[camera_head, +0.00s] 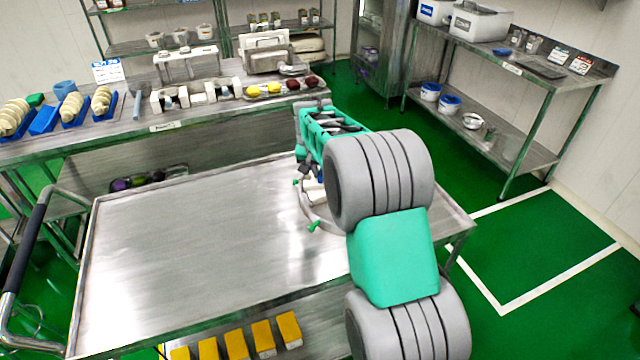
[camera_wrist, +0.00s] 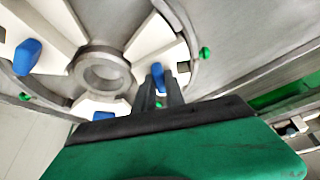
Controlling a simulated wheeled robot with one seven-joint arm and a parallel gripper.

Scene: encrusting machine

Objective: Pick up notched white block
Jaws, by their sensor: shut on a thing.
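In the wrist view, the notched white block (camera_wrist: 152,38) is a pale wedge-like piece beside a round metal hub, with a blue knob (camera_wrist: 156,72) at its near end. My gripper (camera_wrist: 160,84) has its two dark fingers close together at this knob, shut on it. The fingers hide part of the knob and the block's near end. I cannot tell whether the block is clear of the ring. In the head view, my arm covers most of my gripper, and a little white shows below it at the right part of the steel cart.
The metal ring (camera_wrist: 75,98) carries other white pieces with blue knobs (camera_wrist: 26,56) and green knobs. The steel cart top (camera_head: 190,225) is bare at left and middle. A back table (camera_head: 60,150) holds trays and white devices. Yellow blocks (camera_head: 263,337) lie on the cart's lower shelf.

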